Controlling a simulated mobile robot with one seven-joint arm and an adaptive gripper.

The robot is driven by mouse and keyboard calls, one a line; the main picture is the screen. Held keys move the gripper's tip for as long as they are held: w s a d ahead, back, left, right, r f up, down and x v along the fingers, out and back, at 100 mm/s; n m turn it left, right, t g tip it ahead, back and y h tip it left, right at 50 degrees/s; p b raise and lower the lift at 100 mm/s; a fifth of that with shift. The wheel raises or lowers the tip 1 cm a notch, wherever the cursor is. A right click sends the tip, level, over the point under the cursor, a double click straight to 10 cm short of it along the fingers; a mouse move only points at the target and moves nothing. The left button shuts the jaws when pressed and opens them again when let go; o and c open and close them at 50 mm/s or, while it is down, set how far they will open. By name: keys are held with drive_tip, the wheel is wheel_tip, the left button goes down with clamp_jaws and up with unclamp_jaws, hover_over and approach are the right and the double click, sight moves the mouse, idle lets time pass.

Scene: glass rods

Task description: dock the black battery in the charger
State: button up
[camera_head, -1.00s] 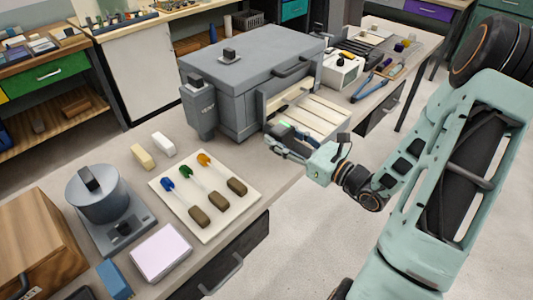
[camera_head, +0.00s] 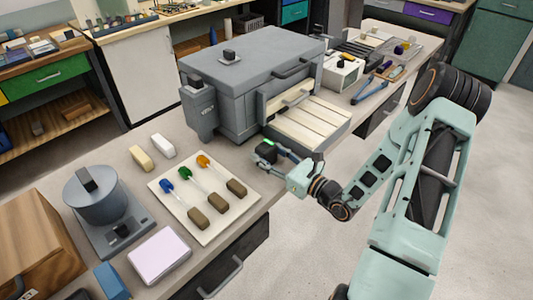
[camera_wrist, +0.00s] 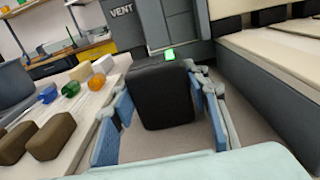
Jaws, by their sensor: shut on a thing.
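My gripper (camera_head: 268,154) is at the table's front edge, between the grey box and the pale tray. It is shut on a black battery (camera_wrist: 160,95) with a small green light at its far top edge. The battery also shows in the head view (camera_head: 264,150). In the wrist view the battery stands roughly upright between my blue finger pads (camera_wrist: 162,110). I cannot tell whether its bottom touches the table. No thing in view is clearly recognisable as the charger.
The large grey box (camera_head: 240,75) has a unit marked VENT (camera_wrist: 122,12) on its left side and a slatted drawer (camera_head: 312,124) pulled out. A pale tray (camera_head: 207,232) with blue, green and orange-tipped pieces lies left of my gripper. Beige (camera_head: 142,157) and white (camera_head: 162,146) blocks lie behind it.

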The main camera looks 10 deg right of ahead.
drive_tip(key=o, duration=1.4)
drive_tip(key=shift+f, duration=0.1)
drive_tip(key=shift+o, duration=0.2)
